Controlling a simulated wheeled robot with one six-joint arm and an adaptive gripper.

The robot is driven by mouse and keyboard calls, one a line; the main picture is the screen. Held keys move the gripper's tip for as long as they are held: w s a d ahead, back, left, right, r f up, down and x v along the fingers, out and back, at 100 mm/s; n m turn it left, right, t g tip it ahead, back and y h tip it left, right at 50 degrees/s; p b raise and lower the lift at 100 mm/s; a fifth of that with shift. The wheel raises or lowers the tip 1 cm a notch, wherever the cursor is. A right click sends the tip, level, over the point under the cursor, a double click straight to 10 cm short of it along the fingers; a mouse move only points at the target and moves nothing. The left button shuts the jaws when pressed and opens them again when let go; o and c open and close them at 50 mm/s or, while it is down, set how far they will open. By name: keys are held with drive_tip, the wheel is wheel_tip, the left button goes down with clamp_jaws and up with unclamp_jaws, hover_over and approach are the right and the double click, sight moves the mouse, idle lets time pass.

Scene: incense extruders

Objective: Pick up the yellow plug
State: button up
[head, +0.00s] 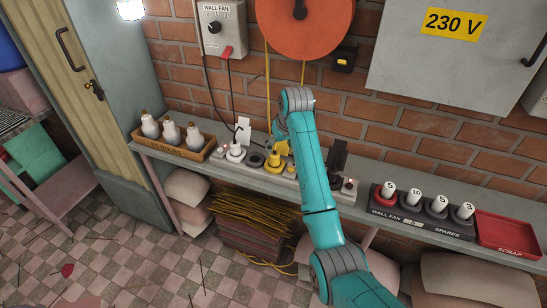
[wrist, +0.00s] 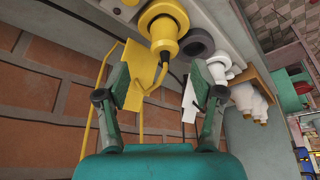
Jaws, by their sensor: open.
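In the head view the yellow plug (head: 273,160) is partly hidden by my arm. My gripper (wrist: 160,82) is open and empty. Its two fingers are apart, pointing toward the plug, which lies beyond the tips and roughly between their lines. A yellow card (wrist: 141,80) shows beside and partly behind one finger. Contact between fingers and card cannot be told.
An empty dark round socket (head: 256,160) and a white plug (head: 235,151) stand left of the yellow plug. A dark upright card (head: 338,157) stands to its right. The brick wall (head: 400,130) is close behind. A crate of white-and-grey bulbs (head: 175,150) and a spares rack (head: 420,226) share the shelf.

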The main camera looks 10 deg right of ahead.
sight(275, 154)
drive_tip(key=x, duration=0.2)
drive_tip(key=shift+w+f, duration=0.2)
drive_tip(key=shift+f, duration=0.15)
drive_tip(key=shift+a+x, duration=0.2)
drive_tip(key=shift+x, duration=1.15)
drive_tip(key=shift+a+x, duration=0.15)
drive_tip(key=shift+x, duration=1.15)
drive_tip(key=shift+s, duration=0.15)
drive_tip(key=c, duration=1.2)
drive_tip(key=shift+r, duration=0.1)
